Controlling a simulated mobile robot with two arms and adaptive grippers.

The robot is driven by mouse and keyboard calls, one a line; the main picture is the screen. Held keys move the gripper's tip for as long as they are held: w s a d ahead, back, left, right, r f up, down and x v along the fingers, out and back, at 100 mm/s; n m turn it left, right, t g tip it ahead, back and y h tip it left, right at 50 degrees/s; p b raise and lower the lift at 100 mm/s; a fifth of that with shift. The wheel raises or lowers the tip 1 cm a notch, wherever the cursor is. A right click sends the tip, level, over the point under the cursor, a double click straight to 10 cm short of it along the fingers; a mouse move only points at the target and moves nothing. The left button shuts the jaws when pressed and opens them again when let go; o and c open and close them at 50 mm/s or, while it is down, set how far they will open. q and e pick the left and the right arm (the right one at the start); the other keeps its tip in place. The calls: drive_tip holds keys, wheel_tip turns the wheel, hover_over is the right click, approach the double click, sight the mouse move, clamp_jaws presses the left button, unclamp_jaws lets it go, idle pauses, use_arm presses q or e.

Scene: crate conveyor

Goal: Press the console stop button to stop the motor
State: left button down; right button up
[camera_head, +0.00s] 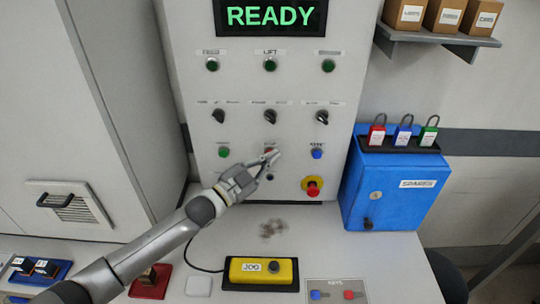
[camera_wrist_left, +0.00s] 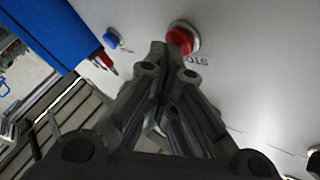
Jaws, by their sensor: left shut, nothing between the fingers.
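The console (camera_head: 245,100) is a pale upright panel with a green READY display (camera_head: 271,16). Its red stop button (camera_wrist_left: 181,39) shows in the left wrist view, with a partly hidden label reading "STO". In the head view this button (camera_head: 268,149) is mostly covered by my gripper. My left gripper (camera_head: 276,156) is shut and empty, with its fingertips at the lower edge of the red button. In the wrist view the closed tips (camera_wrist_left: 160,48) lie right beside the button and overlap its edge. I cannot tell whether they touch it. My right gripper is out of view.
A blue button (camera_head: 317,153) sits right of the stop button, and a green one (camera_head: 223,153) left. A red mushroom button with a yellow collar (camera_head: 312,187) is lower right. A blue spares box (camera_head: 395,188) stands right; a yellow JOG box (camera_head: 261,272) lies below.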

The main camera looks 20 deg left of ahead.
use_arm(q)
drive_tip(key=shift+s+d+p, duration=0.25)
drive_tip(key=shift+s+p, duration=0.3)
drive_tip(key=shift+s, duration=0.3)
drive_tip(key=s+p, duration=0.1)
drive_tip(key=s, duration=0.1)
drive_tip(key=s+d+p, duration=0.1)
drive_tip(key=s+p, duration=0.1)
drive_tip(key=shift+s+d, duration=0.2)
drive_tip(key=shift+s, duration=0.2)
drive_tip(key=shift+f, duration=0.1)
idle(0.5)
